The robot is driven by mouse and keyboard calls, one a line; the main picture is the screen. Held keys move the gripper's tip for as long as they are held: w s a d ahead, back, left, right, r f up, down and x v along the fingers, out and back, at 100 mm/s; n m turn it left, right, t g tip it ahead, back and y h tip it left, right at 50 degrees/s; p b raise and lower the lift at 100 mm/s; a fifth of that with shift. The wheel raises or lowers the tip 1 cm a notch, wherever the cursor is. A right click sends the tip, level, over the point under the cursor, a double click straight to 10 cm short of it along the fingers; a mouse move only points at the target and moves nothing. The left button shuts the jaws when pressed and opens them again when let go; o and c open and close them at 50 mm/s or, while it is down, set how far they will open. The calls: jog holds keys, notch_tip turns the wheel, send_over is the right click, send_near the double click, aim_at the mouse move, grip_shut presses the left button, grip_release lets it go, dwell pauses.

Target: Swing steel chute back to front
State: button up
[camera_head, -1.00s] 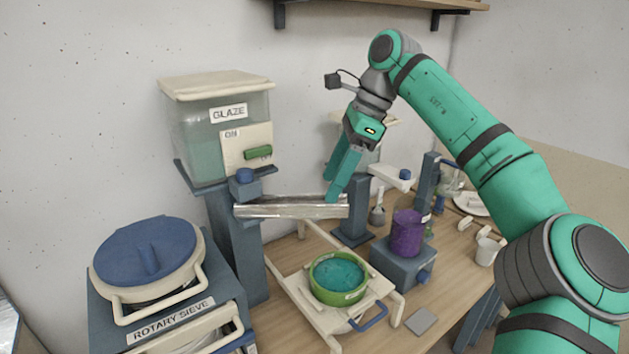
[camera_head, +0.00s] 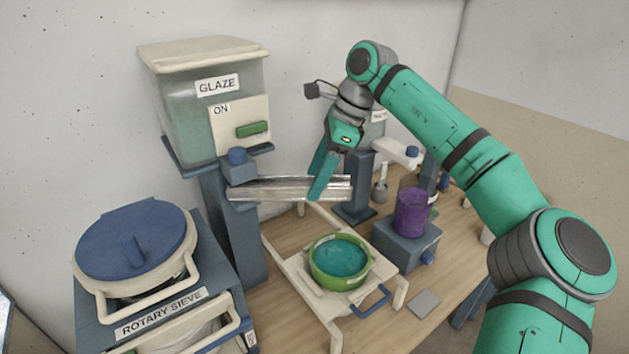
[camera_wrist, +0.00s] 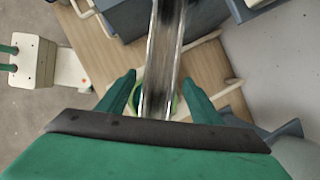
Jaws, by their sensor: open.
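The steel chute (camera_head: 275,188) is a shiny trough below the glaze tank. It reaches right from the blue pivot block (camera_head: 238,167), roughly level, and its right end lies above the green bowl's stand. My gripper (camera_head: 315,188) is at the chute's right part, pointing down. In the wrist view the chute (camera_wrist: 162,62) runs between the two open fingers (camera_wrist: 161,92), with a gap visible on each side. The fingers straddle it and do not look closed on it. The far finger is partly hidden behind the chute in the head view.
The glaze tank (camera_head: 205,100) stands behind left, with a green switch (camera_head: 252,129). A green bowl of teal glaze (camera_head: 340,262) sits on a cream stand below. The rotary sieve (camera_head: 135,245) is at left. A purple container (camera_head: 411,212) stands on a blue block at right.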

jog(key=shift+x, duration=0.8)
jog(key=shift+c, duration=0.6)
grip_shut()
jog(key=shift+d, duration=0.15)
